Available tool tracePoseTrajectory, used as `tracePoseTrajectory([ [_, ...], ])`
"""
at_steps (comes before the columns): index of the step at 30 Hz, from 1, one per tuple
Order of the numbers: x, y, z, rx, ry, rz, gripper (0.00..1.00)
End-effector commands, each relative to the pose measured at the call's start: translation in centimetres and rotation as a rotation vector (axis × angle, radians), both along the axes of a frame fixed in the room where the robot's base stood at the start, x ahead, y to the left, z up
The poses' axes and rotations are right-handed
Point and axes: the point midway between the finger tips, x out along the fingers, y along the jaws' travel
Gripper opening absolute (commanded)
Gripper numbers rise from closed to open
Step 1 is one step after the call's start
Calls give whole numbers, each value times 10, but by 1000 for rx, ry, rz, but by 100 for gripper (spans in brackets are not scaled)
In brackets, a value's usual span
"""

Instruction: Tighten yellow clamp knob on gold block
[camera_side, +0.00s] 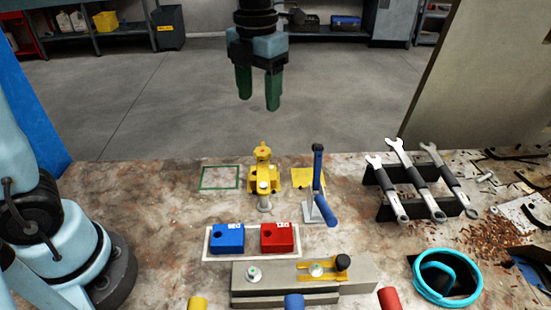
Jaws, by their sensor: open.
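My gripper (258,95) hangs open and empty, fingers pointing down, well above the table's far edge. A yellow clamp (265,182) stands on the table below it, with a yellow knob (262,151) on top. A grey post stands at the clamp's front. I see no block that is clearly gold. A grey bar (352,286) nearer the front carries a yellow strap with a black knob (343,262) at its right end. My gripper touches none of these.
Blue (228,239) and red (278,238) blocks sit on a white plate. A blue-handled lever (318,170) stands right of the clamp. Wrenches lie on a black rack (388,209). A cyan ring (447,298) rims a hole at front right. The table's left middle is clear.

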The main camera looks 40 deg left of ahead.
Motion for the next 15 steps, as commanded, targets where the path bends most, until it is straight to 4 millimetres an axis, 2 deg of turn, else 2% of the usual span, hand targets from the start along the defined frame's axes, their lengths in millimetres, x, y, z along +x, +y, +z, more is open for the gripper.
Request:
tracePoseTrajectory([
  [8,0,0,0,0,0,48,60],
  [11,0,0,0,0,0,173,60],
  [15,0,0,-1,0,1,466,60],
])
